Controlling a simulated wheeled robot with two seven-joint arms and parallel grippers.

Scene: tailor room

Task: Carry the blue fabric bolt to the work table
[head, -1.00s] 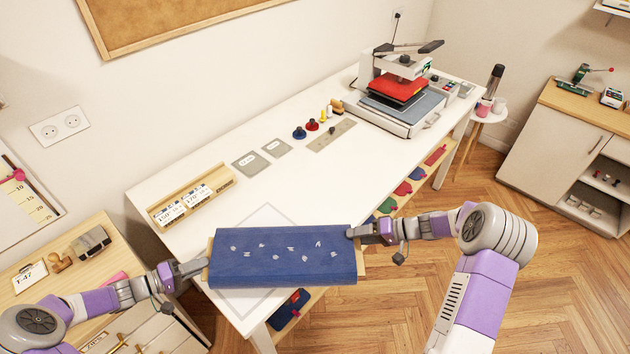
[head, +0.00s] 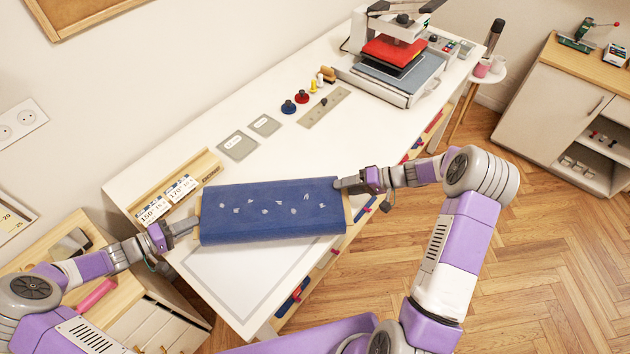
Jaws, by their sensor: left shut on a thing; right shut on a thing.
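The blue fabric bolt (head: 272,209) is a flat blue roll with pale marks and light board ends. It lies level between my two grippers, over the near left part of the white work table (head: 236,172). My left gripper (head: 197,227) is shut on its left end. My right gripper (head: 340,184) is shut on its right end. The bolt covers part of an outlined rectangle (head: 240,282) on the table top. I cannot tell whether its underside touches the table.
A wooden holder with number cards (head: 168,198) stands close to the bolt's left. Grey plates (head: 238,146), stamps (head: 302,97) and a heat press (head: 396,70) stand further back. A wooden side table (head: 60,240) is at the left. The table's middle is clear.

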